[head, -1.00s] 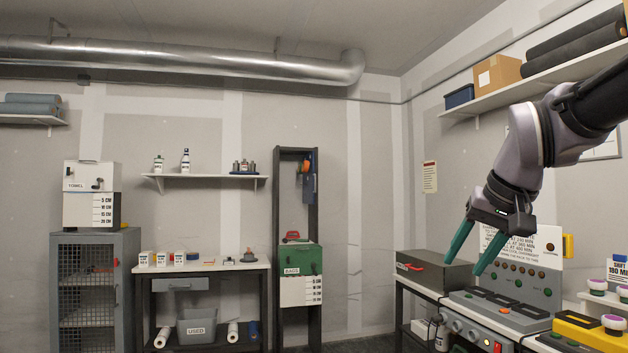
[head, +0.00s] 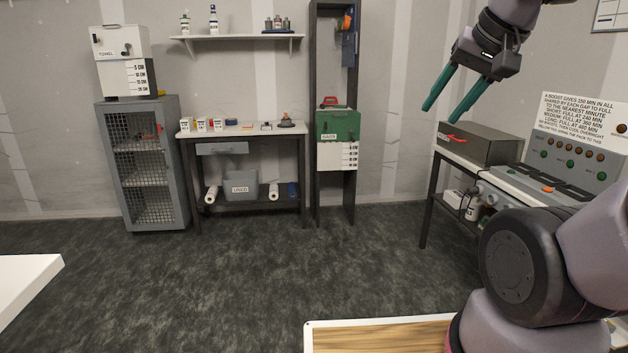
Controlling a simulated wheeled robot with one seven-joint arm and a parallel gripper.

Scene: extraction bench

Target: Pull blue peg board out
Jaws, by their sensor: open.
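A small dark blue panel (head: 349,50) with an orange item at its top hangs in the upper part of the tall dark frame (head: 316,100). It may be the blue peg board, but I cannot make out pegs on it. A blue tray-like base (head: 278,31) with several small bottles or posts stands on the wall shelf. My gripper (head: 442,113) is open and empty, its two green fingers apart and pointing down left. It shows to the right of the tall frame and far nearer to me, touching nothing.
A green box (head: 338,124) sits in the tall frame. A side table (head: 222,131) and a mesh cabinet (head: 143,160) stand left. A grey box (head: 480,143) and a control console (head: 560,170) are at right. Dark floor (head: 250,270) lies clear; a wood-topped surface (head: 380,337) is in front.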

